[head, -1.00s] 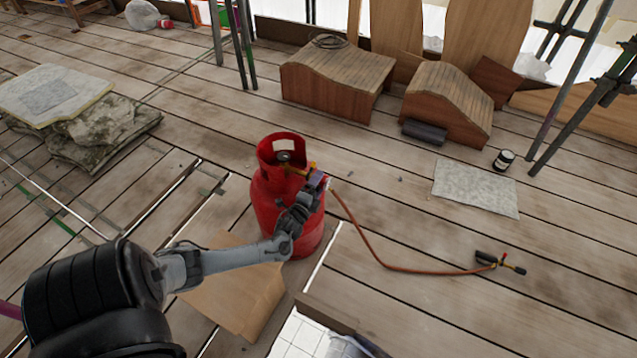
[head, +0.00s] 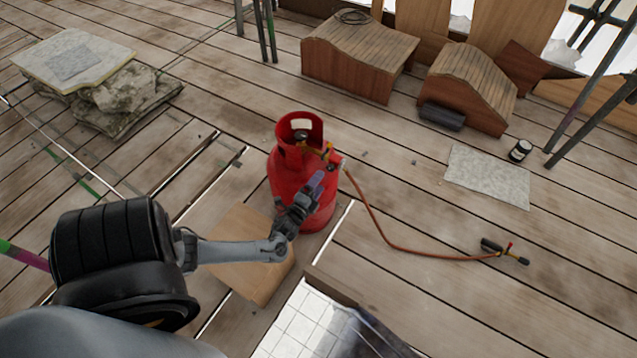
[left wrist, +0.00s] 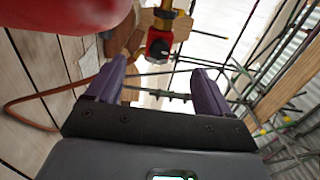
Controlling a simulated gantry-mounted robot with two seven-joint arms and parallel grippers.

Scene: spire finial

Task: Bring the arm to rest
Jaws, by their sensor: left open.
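My left arm comes in from the left in the head view. Its gripper (head: 315,183) is in front of the red gas cylinder (head: 290,170), near the valve at its top. In the left wrist view the two purple fingers (left wrist: 155,88) stand apart with nothing between them. The red cylinder (left wrist: 75,15) fills the upper left there, and the brass and red valve fitting (left wrist: 160,42) shows beyond the fingers. My right gripper is not in view.
An orange hose (head: 385,235) runs from the cylinder to a torch (head: 505,252) on the plank floor. Curved wooden forms (head: 360,58), a grey sheet (head: 487,178) and a dark can (head: 520,150) are at upper right. A stone block (head: 125,92) is at upper left. Floor planks between are largely clear.

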